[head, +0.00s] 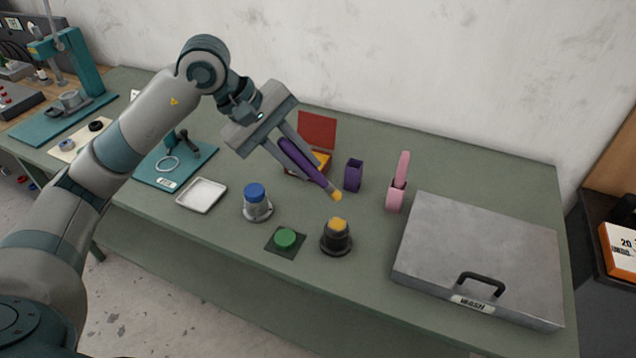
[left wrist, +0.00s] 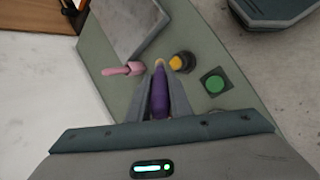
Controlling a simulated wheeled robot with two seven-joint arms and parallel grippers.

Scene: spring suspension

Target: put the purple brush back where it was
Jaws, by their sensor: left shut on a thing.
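My left gripper (head: 306,166) is shut on the purple brush (head: 305,162) and holds it tilted above the table, its yellow-orange tip pointing down and to the right. In the left wrist view the brush (left wrist: 160,98) lies between the two fingers. A purple holder (head: 353,175) stands upright on the table, just right of the brush. Nothing shows in it. A pink holder (head: 395,198) with a pink brush (head: 403,168) in it stands further right. My right gripper is not in view.
A black pot with yellow-orange content (head: 336,236), a green button (head: 286,238), a blue-capped jar (head: 256,202) and a white tray (head: 202,194) stand in front. A red-lidded open box (head: 317,132) is behind the brush. A large metal case (head: 480,255) fills the right side.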

